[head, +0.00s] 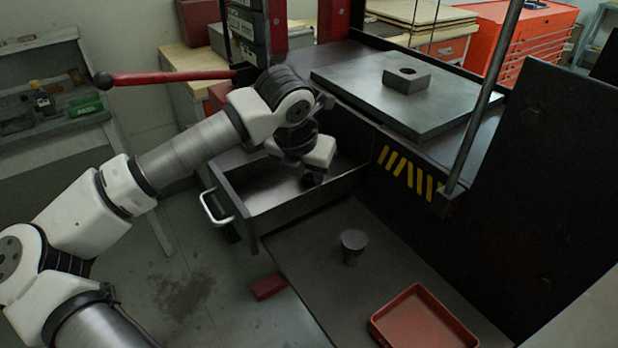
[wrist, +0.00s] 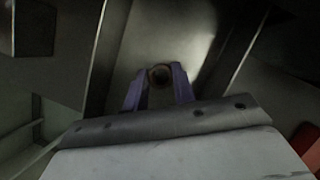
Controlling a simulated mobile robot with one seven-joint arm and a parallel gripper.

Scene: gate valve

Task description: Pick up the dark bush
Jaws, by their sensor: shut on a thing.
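My gripper (wrist: 158,78) is over the open drawer (head: 290,200) in the head view, its body pointing down into it. In the wrist view its two purple fingers are closed on a small round dark bush (wrist: 160,73), one finger on each side. The bush has a brownish rim and a dark hole, and it appears upright, seen from above. In the head view the gripper tips are dark, and I cannot make out the bush there. Whether the bush touches the drawer floor is not clear.
The drawer has a white handle (head: 214,209) and raised walls close around my gripper. A steel plate (head: 410,88) with a holed block (head: 406,79) lies above right. A grey tapered cup (head: 353,246) and a red tray (head: 424,322) stand lower right. A red lever (head: 170,78) extends behind my arm.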

